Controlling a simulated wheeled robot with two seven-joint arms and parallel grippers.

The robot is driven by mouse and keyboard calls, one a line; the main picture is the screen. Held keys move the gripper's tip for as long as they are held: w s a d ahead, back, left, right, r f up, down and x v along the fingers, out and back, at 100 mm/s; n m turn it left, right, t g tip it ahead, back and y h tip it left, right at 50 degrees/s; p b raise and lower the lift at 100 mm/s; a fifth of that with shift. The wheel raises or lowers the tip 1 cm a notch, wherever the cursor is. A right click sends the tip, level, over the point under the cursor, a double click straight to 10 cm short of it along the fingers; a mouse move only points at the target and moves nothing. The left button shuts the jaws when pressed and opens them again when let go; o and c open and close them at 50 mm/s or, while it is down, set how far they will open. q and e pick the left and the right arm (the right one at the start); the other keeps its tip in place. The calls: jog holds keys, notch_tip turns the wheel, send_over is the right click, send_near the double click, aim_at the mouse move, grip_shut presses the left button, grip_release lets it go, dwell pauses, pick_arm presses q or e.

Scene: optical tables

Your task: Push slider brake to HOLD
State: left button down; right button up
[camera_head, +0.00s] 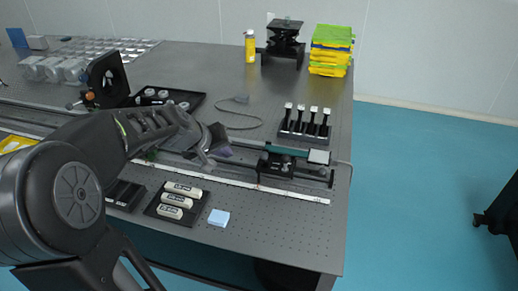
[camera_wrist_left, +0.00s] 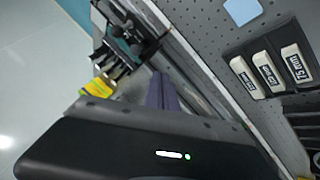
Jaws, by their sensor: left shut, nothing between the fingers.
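A black slider carriage (camera_head: 277,163) sits on the long rail (camera_head: 240,172) near the right end of the optical table. It also shows in the left wrist view as a dark mechanism (camera_wrist_left: 125,40) at the upper left. I cannot make out the brake or its HOLD marking. My left gripper (camera_head: 222,150) is shut and empty over the rail, to the left of the carriage. In the left wrist view its purplish fingers (camera_wrist_left: 162,92) point toward the carriage, and I cannot tell whether they touch it.
A black tray (camera_head: 155,208) with white labelled blocks and a light blue pad (camera_head: 219,217) lie in front of the rail. A black rack (camera_head: 288,130) with several white-topped posts stands behind the carriage. A cable (camera_head: 250,122) lies on bare tabletop further left.

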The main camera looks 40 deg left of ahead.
aim_at(265, 158)
pick_arm(q)
jog(key=shift+s+d, duration=0.25)
jog(key=shift+s, duration=0.05)
jog(key=shift+f, duration=0.1)
jog(key=w+d+f+p, duration=0.2)
jog(key=w+f+p, duration=0.4)
jog(key=w, duration=0.3)
jog(key=shift+w+f, duration=0.35)
jog(key=shift+f, duration=0.15)
